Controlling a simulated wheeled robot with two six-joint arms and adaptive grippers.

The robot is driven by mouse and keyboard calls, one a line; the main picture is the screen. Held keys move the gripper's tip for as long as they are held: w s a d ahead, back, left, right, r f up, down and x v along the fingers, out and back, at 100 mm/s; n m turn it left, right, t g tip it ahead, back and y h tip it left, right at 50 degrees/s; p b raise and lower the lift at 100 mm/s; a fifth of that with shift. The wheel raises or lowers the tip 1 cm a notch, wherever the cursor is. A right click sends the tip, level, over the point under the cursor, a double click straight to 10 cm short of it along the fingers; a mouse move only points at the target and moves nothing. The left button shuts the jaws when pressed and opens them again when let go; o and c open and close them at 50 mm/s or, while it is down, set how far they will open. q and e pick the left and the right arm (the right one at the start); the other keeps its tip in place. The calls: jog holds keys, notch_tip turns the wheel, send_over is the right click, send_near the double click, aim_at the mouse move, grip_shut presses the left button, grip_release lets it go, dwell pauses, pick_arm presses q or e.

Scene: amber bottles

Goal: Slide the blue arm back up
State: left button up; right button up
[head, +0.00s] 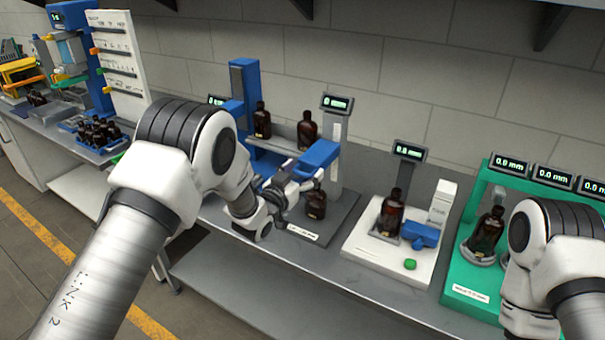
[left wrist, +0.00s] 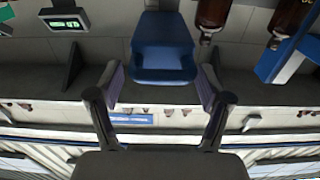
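The blue arm (head: 320,154) sticks out from a pale upright post (head: 337,140) on the dark-based station, above an amber bottle (head: 316,204). My left gripper (head: 304,177) is close beside the front end of the blue arm. In the left wrist view the blue arm (left wrist: 163,50) lies just beyond the fingertips, roughly centred between them. The fingers (left wrist: 161,80) are spread wide with a gap between them and hold nothing. Contact with the blue arm does not show. My right gripper is out of view; only part of my right arm shows at the right.
A display (head: 336,103) tops the post. A blue column (head: 243,95) and two amber bottles on a shelf (head: 288,135) stand behind left. A white station (head: 370,243) with a bottle and blue block is to the right, then a green station (head: 462,290).

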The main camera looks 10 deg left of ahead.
pick_arm(q)
jog(key=shift+s, duration=0.1)
jog(key=shift+s+a+f, duration=0.1)
jog(key=shift+s+a, duration=0.1)
jog(key=shift+s, duration=0.05)
jog(key=v, duration=1.1)
jog(key=shift+s, duration=0.2)
